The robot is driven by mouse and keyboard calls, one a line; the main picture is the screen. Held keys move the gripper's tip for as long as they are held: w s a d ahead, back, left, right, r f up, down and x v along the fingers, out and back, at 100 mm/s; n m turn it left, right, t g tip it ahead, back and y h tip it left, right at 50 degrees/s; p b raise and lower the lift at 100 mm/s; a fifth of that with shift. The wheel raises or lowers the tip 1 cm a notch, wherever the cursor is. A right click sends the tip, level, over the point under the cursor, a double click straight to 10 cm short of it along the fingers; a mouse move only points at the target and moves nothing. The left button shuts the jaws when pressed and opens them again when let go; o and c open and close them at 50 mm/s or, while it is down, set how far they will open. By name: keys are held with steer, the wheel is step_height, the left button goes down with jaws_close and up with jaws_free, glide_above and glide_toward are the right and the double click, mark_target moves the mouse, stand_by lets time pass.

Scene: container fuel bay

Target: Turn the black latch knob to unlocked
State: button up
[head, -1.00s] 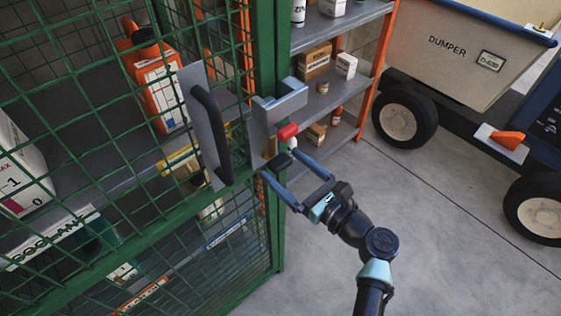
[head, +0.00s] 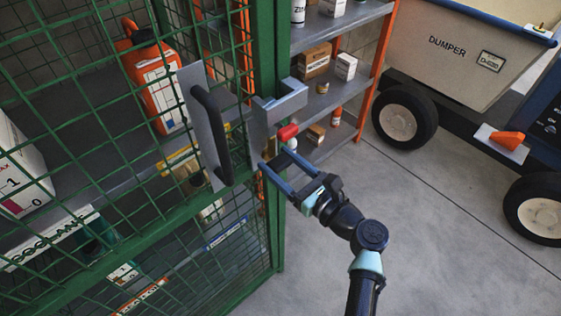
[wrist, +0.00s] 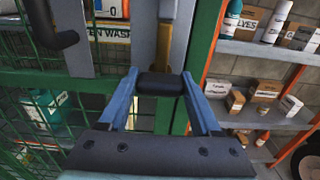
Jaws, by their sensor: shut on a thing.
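The black latch knob (wrist: 160,84) is a short dark cylinder lying crosswise between my fingertips in the wrist view. A brass-coloured strip (wrist: 164,45) runs up from it on the grey latch plate. My gripper (wrist: 160,80) is shut on the knob, with one blue finger at each end of it. In the head view, my gripper (head: 273,158) is at the green cage door's edge, below the grey latch bracket (head: 280,101); the fingers mostly hide the knob there. A red piece (head: 288,132) shows just above the fingers.
A black door handle (head: 210,135) stands out left of the latch. Green mesh (head: 100,190) covers the cage, with containers behind it. A shelf unit (head: 340,95) and a dumper (head: 460,50) stand to the right. The floor (head: 440,240) at lower right is clear.

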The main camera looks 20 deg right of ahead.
steer(key=shift+n, duration=0.3)
steer(key=n+b, duration=0.2)
steer(key=n, duration=0.1)
steer(key=shift+f+n, duration=0.15)
steer(key=shift+n, duration=0.25)
steer(key=n+b, duration=0.2)
steer(key=n, duration=0.2)
steer(key=shift+n+b, duration=0.3)
steer(key=n+b, duration=0.3)
steer(key=n, duration=0.2)
steer(key=shift+f+b, duration=0.1)
steer(key=shift+b, duration=0.3)
steer(key=shift+n+b, duration=1.3)
steer(key=shift+n, duration=0.6)
steer(key=shift+r, duration=0.2)
steer(key=o, duration=1.4)
